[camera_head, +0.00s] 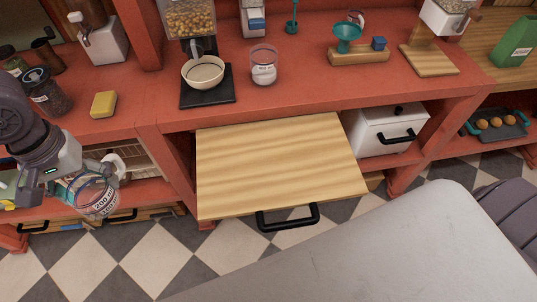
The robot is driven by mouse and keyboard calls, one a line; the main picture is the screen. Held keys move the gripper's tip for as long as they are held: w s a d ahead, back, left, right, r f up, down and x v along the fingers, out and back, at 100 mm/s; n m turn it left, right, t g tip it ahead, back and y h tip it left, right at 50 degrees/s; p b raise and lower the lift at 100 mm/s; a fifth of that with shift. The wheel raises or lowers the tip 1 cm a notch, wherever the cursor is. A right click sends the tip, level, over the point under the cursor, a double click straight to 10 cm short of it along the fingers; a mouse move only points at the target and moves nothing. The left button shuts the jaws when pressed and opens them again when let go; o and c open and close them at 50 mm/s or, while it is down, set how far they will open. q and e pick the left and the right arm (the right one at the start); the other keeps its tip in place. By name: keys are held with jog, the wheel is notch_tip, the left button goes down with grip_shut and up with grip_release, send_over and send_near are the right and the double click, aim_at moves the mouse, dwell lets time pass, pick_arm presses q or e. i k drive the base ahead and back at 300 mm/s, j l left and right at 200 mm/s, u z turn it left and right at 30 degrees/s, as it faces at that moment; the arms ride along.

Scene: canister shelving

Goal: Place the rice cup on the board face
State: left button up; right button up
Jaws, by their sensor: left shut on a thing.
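My left gripper (100,168) is at the lower left of the head view, shut on a clear rice cup (97,197) with "200" markings on its side. The cup is held in the air, left of the pull-out board and apart from it; the gripper covers part of its upper side. The board (280,160) is a flat, light wooden face with a black handle (288,216) at its front edge. It sticks out from under the red counter, and its face is bare. My right gripper is not in view.
On the red counter (300,98) stand a bowl (203,73) on a black scale under a grain dispenser, another clear cup (264,72) and a yellow sponge (103,104). A white bin (388,133) sits right of the board. A pale grey surface fills the lower right.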

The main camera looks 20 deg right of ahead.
aim_at(280, 173)
jog(key=i+j+z, duration=0.1)
jog(key=j, duration=0.2)
jog(key=i+j, duration=0.2)
jog(key=i+j+z, duration=0.15)
jog(key=j, duration=0.3)
jog(key=i+j, duration=0.1)
jog(key=j, duration=0.2)
jog(key=i+j+z, duration=0.15)
jog(key=j, duration=0.2)
jog(key=z, duration=2.4)
